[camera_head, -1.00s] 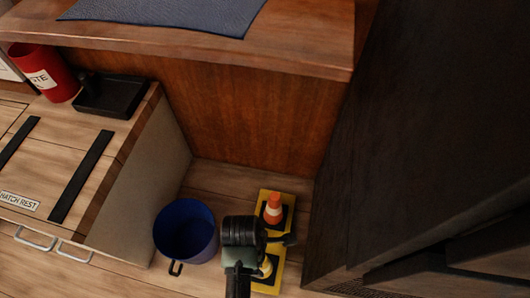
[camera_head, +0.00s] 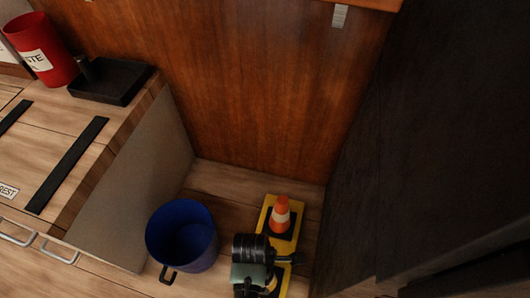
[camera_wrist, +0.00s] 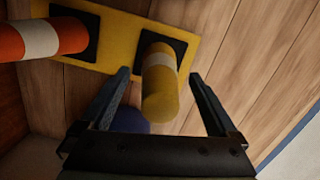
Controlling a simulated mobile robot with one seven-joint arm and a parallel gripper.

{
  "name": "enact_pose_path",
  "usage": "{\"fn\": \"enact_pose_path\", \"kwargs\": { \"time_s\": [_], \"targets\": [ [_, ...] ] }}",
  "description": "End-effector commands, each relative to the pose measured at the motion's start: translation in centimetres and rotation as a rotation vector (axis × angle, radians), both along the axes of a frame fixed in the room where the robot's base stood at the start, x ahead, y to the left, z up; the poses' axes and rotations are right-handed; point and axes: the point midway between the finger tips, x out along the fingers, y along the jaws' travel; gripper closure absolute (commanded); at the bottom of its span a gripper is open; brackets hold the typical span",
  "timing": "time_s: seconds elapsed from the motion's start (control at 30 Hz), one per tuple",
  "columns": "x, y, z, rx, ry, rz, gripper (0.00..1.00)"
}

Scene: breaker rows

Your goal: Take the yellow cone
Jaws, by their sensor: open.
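The yellow cone (camera_wrist: 161,85) has a pale band and stands on a dark square of a yellow board in the wrist view. My gripper (camera_wrist: 160,80) is open, with one finger on each side of the cone's near end; I cannot tell whether either finger touches it. In the head view my gripper (camera_head: 272,270) is over the near part of the yellow board (camera_head: 266,212), and my arm hides most or all of the yellow cone there. An orange cone with a white band (camera_head: 280,214) stands on the same board, farther back.
A blue bucket (camera_head: 182,236) stands on the wooden floor left of the board. A dark wall (camera_head: 400,150) rises close on the right. A wooden counter (camera_head: 90,130) on the left holds a red bin (camera_head: 40,48) and a black tray (camera_head: 110,82).

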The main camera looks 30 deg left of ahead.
Motion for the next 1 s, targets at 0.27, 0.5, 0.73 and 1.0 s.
{"fn": "enact_pose_path", "kwargs": {
  "time_s": [0.27, 0.5, 0.73, 1.0],
  "targets": [
    [0.02, -0.11, -0.79, 0.000, 0.000, 0.001, 0.05],
    [0.01, -0.11, -0.79, 0.000, 0.000, 0.001, 0.39],
    [0.00, -0.12, -0.79, -0.001, 0.001, 0.001, 0.80],
    [-0.01, -0.13, -0.80, -0.001, 0.001, 0.001, 1.00]
  ]
}}
